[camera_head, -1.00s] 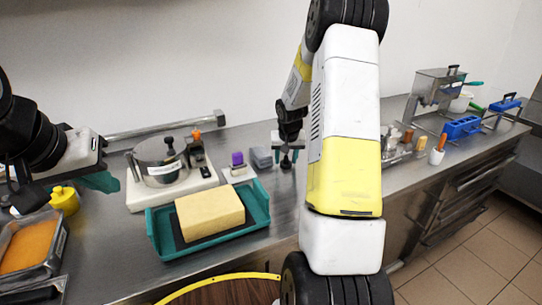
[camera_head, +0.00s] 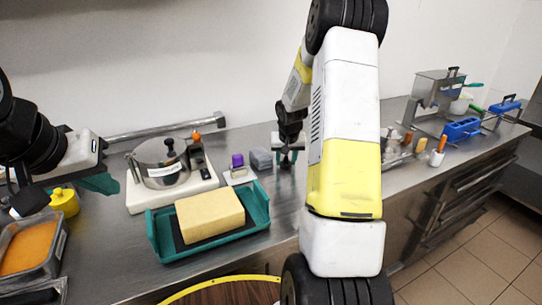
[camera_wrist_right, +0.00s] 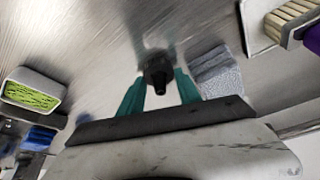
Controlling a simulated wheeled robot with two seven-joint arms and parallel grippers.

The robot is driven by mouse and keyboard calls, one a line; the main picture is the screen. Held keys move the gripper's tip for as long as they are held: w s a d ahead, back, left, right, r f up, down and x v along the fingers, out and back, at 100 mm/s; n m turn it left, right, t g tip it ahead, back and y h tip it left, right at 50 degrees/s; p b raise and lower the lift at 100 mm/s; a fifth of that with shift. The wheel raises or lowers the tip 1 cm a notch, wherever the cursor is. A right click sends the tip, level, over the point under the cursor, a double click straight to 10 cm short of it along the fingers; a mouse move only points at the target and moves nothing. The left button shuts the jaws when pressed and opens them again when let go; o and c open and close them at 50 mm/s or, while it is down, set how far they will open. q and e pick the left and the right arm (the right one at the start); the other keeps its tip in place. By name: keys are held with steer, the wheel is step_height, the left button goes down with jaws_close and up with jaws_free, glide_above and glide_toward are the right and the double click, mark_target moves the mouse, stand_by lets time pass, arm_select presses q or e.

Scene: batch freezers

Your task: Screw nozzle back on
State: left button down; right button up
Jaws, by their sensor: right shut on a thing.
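My right gripper (camera_head: 286,163) is low over the steel counter, right of the grey block, partly behind my own arm. In the right wrist view its two teal fingers (camera_wrist_right: 160,92) stand either side of a small dark nozzle-like piece (camera_wrist_right: 158,76). The piece points towards the camera, with a blurred grey-dark shape behind it; I cannot tell whether it sits on anything. My left gripper (camera_head: 100,184) hangs at the left above the counter, near a yellow bottle-like item (camera_head: 64,203). Its fingers overlap, so its opening is unclear.
A teal tray (camera_head: 160,246) with a yellow block (camera_head: 210,215) lies at the front. A steel pot (camera_head: 160,178) stands on a white base behind it. A grey block (camera_head: 261,158) and a purple-topped item (camera_head: 238,163) are left of my right gripper.

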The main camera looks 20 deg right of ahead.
step_height(320, 180, up, 10)
steer(key=shift+f, duration=0.2)
stand_by(0.3)
